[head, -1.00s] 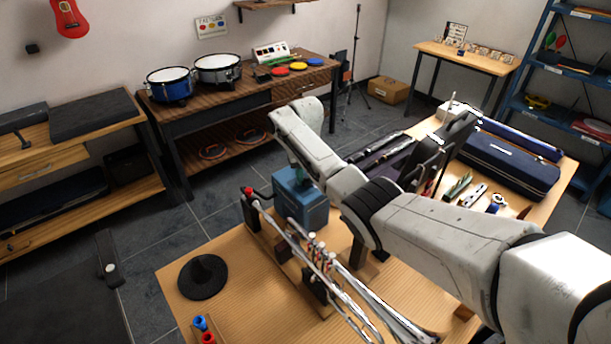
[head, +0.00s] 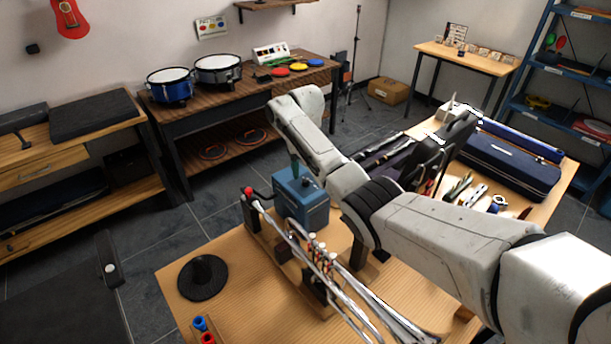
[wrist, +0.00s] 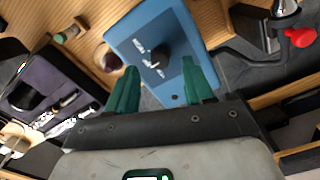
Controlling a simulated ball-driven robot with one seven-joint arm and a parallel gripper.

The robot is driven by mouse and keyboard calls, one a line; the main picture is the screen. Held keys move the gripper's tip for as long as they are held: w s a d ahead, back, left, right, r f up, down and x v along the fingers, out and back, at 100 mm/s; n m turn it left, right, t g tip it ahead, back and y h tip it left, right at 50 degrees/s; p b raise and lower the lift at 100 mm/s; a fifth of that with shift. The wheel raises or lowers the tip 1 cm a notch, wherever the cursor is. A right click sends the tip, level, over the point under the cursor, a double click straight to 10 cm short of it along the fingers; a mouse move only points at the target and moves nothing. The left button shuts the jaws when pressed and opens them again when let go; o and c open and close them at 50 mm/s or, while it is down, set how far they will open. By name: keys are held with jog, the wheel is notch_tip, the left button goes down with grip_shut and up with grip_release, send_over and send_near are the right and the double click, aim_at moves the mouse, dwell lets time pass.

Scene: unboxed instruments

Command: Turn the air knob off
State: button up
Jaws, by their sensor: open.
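The blue box (head: 306,211) stands on the wooden table, with its front face partly behind the brass instrument. In the wrist view, the blue box (wrist: 120,43) shows a grey panel with white markings and a black round knob (wrist: 160,56). My gripper (wrist: 160,66) is open, with its green fingers apart on either side of the knob in the picture. I cannot tell whether they touch it. In the head view, a green finger (head: 294,164) shows just above the box top, and the rest of my gripper is mostly hidden by my arm.
A silver brass instrument (head: 318,262) lies on wooden supports right in front of the box. A black mute-like disc (head: 203,279) and blue and red pieces stand at the table's left. A dark blue case (head: 510,165) lies at the far right.

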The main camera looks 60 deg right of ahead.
aim_at(305, 180)
notch_tip(305, 180, up, 8)
jog(key=b, duration=0.1)
jog(key=shift+f, duration=0.1)
dwell(0.7)
